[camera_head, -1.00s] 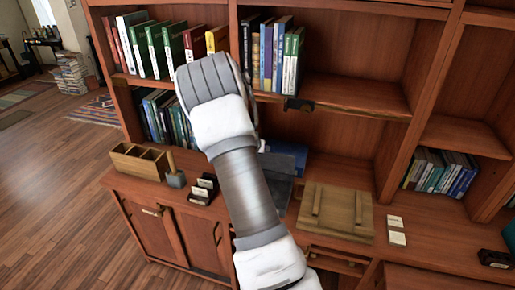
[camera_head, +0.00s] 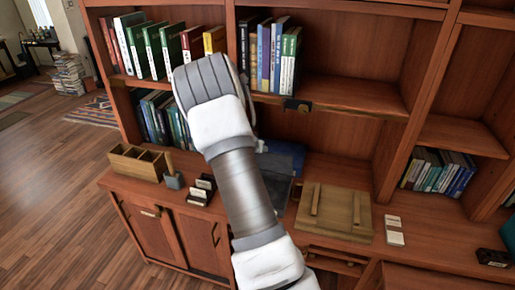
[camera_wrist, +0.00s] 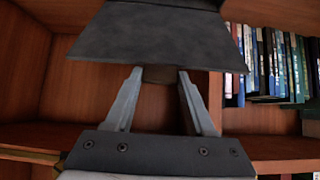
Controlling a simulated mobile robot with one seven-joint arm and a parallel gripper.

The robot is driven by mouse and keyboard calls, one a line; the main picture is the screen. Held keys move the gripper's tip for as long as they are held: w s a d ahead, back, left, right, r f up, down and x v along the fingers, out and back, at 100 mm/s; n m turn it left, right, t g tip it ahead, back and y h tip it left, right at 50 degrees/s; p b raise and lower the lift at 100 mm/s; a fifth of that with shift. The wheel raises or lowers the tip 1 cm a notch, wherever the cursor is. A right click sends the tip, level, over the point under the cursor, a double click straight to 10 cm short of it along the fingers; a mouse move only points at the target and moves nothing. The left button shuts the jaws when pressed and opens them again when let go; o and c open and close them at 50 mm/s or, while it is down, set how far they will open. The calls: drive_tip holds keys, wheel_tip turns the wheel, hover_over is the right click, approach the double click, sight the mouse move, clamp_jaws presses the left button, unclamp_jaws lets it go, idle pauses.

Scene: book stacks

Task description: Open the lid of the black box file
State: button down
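The black box file (camera_head: 277,190) is on the counter in the head view, mostly hidden behind my arm; only a dark part shows to the arm's right. How far its lid is open cannot be made out there. In the wrist view a dark grey panel (camera_wrist: 150,35), which looks like part of the box file, fills the top middle. My gripper (camera_wrist: 159,75) has its two fingers apart just below the panel's lower edge. A small brownish patch shows between the tips, and I see nothing clearly held. My gripper's fingers are hidden in the head view.
A blue item (camera_head: 284,154) lies behind the box file. A wooden board with two strips (camera_head: 335,212) lies to its right, a card holder (camera_head: 200,190) and wooden organizer (camera_head: 138,163) to its left. Shelves with books (camera_head: 270,55) rise above the counter.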

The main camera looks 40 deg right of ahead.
drive_tip(key=shift+c, duration=1.2)
unclamp_jaws()
drive_tip(key=shift+a, duration=0.1)
drive_tip(key=p+v, duration=0.4)
drive_tip(key=v, duration=1.3)
drive_tip(key=shift+r, duration=0.15)
drive_tip(key=shift+a, duration=0.1)
